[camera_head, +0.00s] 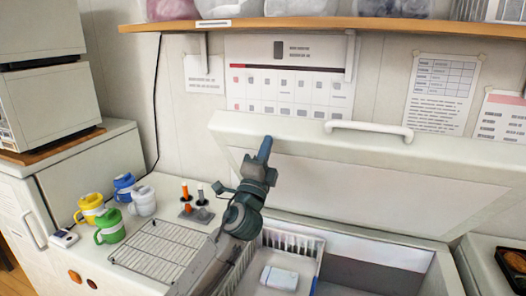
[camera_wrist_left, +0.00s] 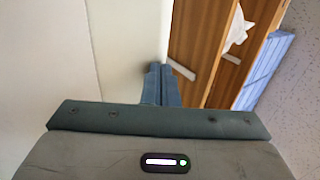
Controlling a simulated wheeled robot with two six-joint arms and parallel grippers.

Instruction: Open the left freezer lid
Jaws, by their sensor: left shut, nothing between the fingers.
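The white freezer lid (camera_head: 230,124) stands raised and tilted back against the wall in the head view, with its pale inner panel facing me. Its white bar handle (camera_head: 369,130) is on the upper edge. The freezer opening (camera_head: 375,277) below is uncovered and shows a white wire basket (camera_head: 291,240) with a white box (camera_head: 279,278) inside. My left gripper (camera_head: 265,149) is shut and empty, in front of the lid's left part. In the left wrist view its closed fingers (camera_wrist_left: 161,85) are beside a pale lid surface (camera_wrist_left: 135,45); contact is unclear. My right gripper is not in view.
Left of the opening, a white counter holds several coloured mugs (camera_head: 111,226), a wire rack (camera_head: 158,250) and a small holder (camera_head: 196,212) with upright items. A wooden shelf (camera_head: 270,23) with bags runs above the lid. A dark tray (camera_head: 512,262) sits at the right.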

